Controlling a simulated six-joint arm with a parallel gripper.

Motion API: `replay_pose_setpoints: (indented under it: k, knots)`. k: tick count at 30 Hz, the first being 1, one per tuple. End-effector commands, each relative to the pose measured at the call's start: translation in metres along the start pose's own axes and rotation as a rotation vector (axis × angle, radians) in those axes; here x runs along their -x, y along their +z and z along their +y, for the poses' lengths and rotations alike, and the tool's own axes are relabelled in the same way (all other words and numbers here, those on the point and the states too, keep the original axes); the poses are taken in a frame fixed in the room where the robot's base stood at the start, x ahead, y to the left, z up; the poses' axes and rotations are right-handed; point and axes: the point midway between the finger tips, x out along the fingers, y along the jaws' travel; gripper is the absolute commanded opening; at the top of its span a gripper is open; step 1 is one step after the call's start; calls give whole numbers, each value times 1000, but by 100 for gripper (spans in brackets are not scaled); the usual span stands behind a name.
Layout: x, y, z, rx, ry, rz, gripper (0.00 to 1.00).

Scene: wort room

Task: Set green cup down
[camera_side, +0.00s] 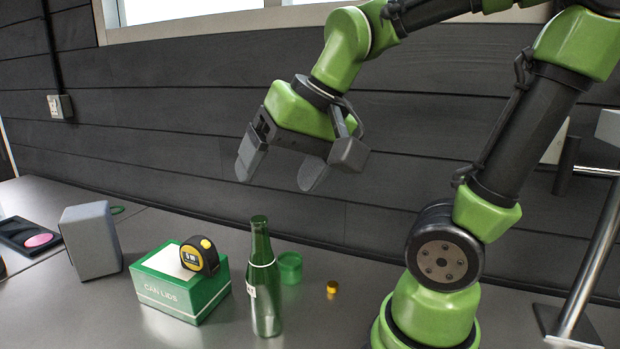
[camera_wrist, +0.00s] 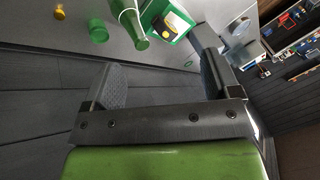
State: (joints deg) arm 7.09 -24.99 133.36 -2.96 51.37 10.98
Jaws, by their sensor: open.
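The green cup (camera_side: 290,268) stands on the grey table, just behind and to the right of a green bottle (camera_side: 264,280). It also shows in the wrist view (camera_wrist: 98,30), near the top left. My gripper (camera_side: 277,180) is open and empty, held in the air well above the table, the bottle and the cup. In the wrist view, nothing is between the two grey fingers (camera_wrist: 160,85). The cup is apart from the gripper.
A green box marked CAN LIDS (camera_side: 180,290) carries a yellow and black tape measure (camera_side: 199,255). A grey block (camera_side: 90,240) stands to the left. A small yellow cap (camera_side: 332,287) lies right of the cup. A dark wall rises behind the table.

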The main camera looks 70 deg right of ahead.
Motion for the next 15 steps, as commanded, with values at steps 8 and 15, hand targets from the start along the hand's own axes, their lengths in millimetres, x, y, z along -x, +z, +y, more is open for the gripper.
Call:
replay_pose_setpoints:
  k: [8,15]
  knots:
    - [23,49,0,259,-141,60,82]
    - [24,52,1,280,-151,64,82]
